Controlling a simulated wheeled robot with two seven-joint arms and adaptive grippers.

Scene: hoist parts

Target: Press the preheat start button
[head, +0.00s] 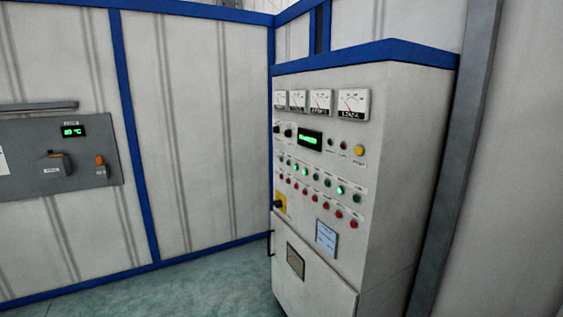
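A tall pale control cabinet (400,150) with a blue top edge stands right of the middle in the head view. Its front carries rows of small green buttons or lamps (328,183) and red ones (326,204); a few green ones glow. A yellow round button (359,150) sits at the upper right of the panel. The labels are too small to read, so I cannot tell which is the preheat start button. Neither gripper is in view.
A grey wall panel (30,150) with a green display (73,131), a dark switch and an orange knob (100,160) is at the left. A grey post (465,160) stands right of the cabinet. Green floor (190,285) in front is clear.

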